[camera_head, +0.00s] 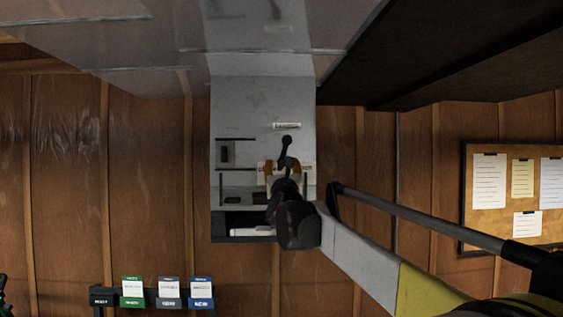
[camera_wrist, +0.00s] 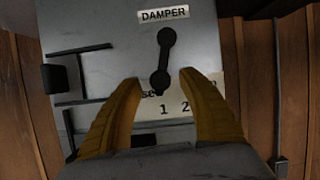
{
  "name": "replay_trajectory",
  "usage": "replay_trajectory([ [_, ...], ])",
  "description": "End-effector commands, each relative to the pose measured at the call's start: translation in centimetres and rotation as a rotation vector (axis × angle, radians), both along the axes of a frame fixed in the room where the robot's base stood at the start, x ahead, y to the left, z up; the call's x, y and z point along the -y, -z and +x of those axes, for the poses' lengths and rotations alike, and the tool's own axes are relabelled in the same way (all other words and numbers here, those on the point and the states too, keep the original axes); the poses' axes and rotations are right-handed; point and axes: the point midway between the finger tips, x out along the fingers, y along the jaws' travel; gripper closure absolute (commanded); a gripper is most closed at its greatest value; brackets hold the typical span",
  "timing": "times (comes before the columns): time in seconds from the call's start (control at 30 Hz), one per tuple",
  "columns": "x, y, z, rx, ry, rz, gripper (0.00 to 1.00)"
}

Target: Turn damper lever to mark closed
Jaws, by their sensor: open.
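The damper lever (camera_wrist: 164,55) is a dark bar with a round knob at each end, standing nearly upright just under the white DAMPER label (camera_wrist: 164,15). The lever also shows in the head view (camera_head: 286,146). My gripper (camera_wrist: 160,78) is open, its two yellow fingers spread on either side of the lever's lower knob. I cannot tell whether they touch it. In the head view my gripper (camera_head: 282,168) is in front of the grey panel. A cream scale plate (camera_wrist: 205,90) with "1", "2" and partial lettering lies behind the fingers, which hide much of it.
The grey duct panel (camera_head: 235,110) has a dark slotted frame (camera_head: 237,139) at its left and an open shelf (camera_head: 222,238) below. Several coloured card holders (camera_head: 166,292) hang lower left. A cork board (camera_head: 500,230) is at right. A dark overhead box (camera_head: 430,60) juts out upper right.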

Motion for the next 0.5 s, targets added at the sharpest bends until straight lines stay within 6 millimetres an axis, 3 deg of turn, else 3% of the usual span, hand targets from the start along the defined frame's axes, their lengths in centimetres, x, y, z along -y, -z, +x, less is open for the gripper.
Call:
replay_trajectory([
  [0.13, 0.09, -0.54, 1.20, 0.000, 0.001, 0.001, 0.52],
  [0.43, 0.08, -0.60, 1.49, 0.000, 0.000, 0.002, 0.52],
  [0.47, 0.08, -0.59, 1.48, 0.000, 0.000, 0.002, 0.53],
  [0.5, 0.08, -0.59, 1.48, 0.000, 0.000, 0.002, 0.66],
])
